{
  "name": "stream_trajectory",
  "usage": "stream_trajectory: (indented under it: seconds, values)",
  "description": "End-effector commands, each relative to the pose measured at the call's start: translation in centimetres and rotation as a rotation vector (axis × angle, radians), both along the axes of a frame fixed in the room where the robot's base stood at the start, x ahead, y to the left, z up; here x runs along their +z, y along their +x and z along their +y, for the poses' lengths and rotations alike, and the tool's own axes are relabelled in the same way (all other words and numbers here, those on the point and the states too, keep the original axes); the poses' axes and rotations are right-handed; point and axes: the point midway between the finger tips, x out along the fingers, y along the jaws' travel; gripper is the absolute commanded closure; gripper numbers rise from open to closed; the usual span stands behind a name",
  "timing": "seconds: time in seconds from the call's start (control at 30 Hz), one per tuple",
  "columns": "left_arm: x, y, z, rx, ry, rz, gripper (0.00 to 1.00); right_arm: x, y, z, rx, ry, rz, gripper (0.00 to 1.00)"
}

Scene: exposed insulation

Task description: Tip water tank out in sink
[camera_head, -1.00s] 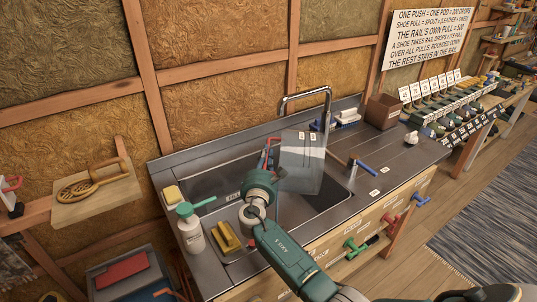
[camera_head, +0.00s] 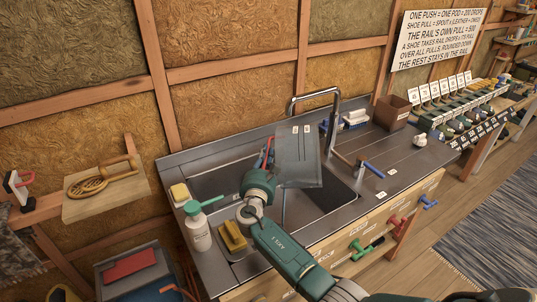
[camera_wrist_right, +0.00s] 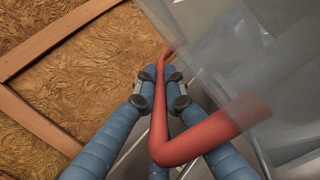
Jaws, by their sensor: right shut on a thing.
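The water tank (camera_head: 298,160) is a clear grey see-through box with a red handle on its left side. It is held up over the sink (camera_head: 338,196), a dark metal basin in the counter, in front of the tap (camera_head: 314,95). My right gripper (camera_head: 266,162) is shut on the red handle. In the right wrist view the handle (camera_wrist_right: 192,145) runs between the two blue fingers, and the clear tank wall (camera_wrist_right: 255,60) is at the right. I cannot tell how much water is in the tank. My left gripper is not in view.
A pump bottle (camera_head: 197,228), a yellow sponge (camera_head: 180,193) and a yellow block (camera_head: 233,236) are at the sink's left. A blue-handled tool (camera_head: 371,167) and a brown box (camera_head: 391,112) are on the right counter. A wooden wall shelf (camera_head: 105,195) is at left.

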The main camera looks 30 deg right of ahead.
Motion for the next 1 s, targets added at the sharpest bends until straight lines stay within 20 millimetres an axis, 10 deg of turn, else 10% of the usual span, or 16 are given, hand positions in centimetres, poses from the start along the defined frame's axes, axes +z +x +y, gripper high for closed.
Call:
stream_trajectory:
  seconds: [1.0]
  values:
    - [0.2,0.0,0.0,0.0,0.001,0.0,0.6,-0.1,1.0,1.4,0.0,-0.124,0.076,1.0]
